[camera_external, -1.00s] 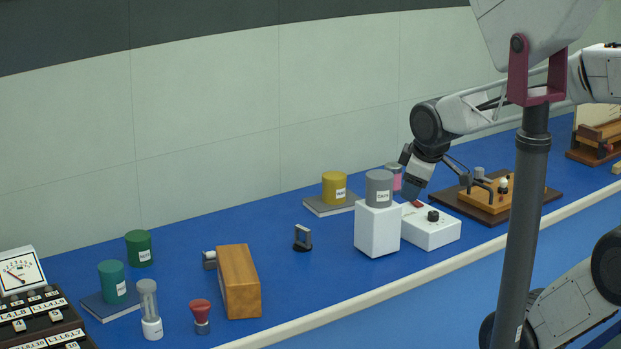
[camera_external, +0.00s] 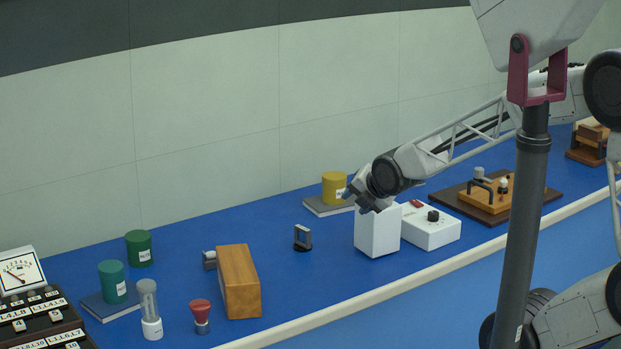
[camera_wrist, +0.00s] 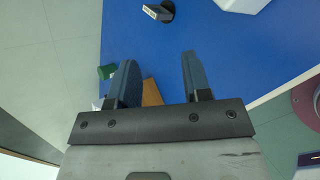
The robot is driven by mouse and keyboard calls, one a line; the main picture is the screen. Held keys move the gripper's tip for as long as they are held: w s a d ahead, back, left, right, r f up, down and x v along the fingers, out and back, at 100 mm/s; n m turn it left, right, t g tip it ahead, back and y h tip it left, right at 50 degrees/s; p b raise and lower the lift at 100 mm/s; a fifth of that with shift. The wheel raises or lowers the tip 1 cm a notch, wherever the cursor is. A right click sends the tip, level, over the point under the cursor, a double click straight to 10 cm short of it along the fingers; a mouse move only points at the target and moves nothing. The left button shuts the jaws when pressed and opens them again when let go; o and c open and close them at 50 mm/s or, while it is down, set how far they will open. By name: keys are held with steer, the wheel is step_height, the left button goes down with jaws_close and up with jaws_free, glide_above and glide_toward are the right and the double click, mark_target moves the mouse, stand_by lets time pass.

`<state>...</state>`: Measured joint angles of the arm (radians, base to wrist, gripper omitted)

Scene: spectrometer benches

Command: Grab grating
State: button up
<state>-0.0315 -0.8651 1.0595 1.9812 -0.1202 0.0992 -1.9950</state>
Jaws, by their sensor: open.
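The grating seems to be the small dark frame with a pale face on a round black base (camera_external: 302,238), upright on the blue bench in the external view. In the wrist view it appears near the top edge (camera_wrist: 158,12), beyond my fingertips. My gripper (camera_external: 366,204) is to the right of it in the external view, by the top of the white block. In the wrist view my gripper (camera_wrist: 158,60) has its two fingers wide apart, with nothing between them.
The white block (camera_external: 377,232) and white control box (camera_external: 430,230) stand right of the grating. A wooden block (camera_external: 238,281) stands to its left. A yellow can (camera_external: 334,186) sits on a book behind. Bench around the grating is clear.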

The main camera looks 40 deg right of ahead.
mark_target(309, 232)
steer(key=w+a+f+n+t, duration=0.1)
steer(key=w+f+n, duration=0.1)
steer(key=f+n, duration=0.1)
steer(key=w+f+n+t, duration=0.1)
steer(key=w+f+n, duration=0.2)
steer(key=f+n, duration=0.1)
steer(key=w+a+f+n+t+y, duration=0.1)
steer(key=w+f+n, duration=0.2)
steer(key=n, duration=0.2)
steer(key=shift+a+f+n+t, duration=0.15)
steer(key=shift+a+n+t, duration=0.15)
steer(key=shift+n, duration=0.1)
steer(key=shift+x, duration=1.25)
steer(key=shift+w+f, duration=0.1)
steer(key=shift+x, duration=2.5)
steer(key=shift+c, duration=0.2)
jaws_close()
